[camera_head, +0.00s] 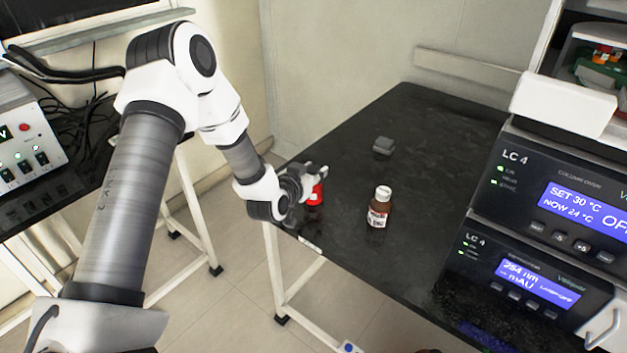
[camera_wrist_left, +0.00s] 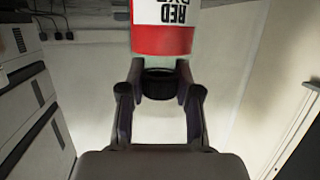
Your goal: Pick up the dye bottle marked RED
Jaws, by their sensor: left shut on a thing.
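The red dye bottle (camera_head: 317,194) is at the left edge of the black bench, partly hidden by my left gripper (camera_head: 306,181). In the left wrist view the bottle (camera_wrist_left: 164,38) shows a white and red label reading RED DYE, upside down. The fingers of my left gripper (camera_wrist_left: 160,88) are closed on its black cap (camera_wrist_left: 158,83). I cannot tell whether the bottle's base touches the bench. My right gripper is not in view.
A brown bottle (camera_head: 379,212) with a white cap stands on the black bench (camera_head: 420,150), right of the red one. A small grey block (camera_head: 383,146) lies farther back. Stacked LC 4 instruments (camera_head: 545,200) fill the right side. The bench between is clear.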

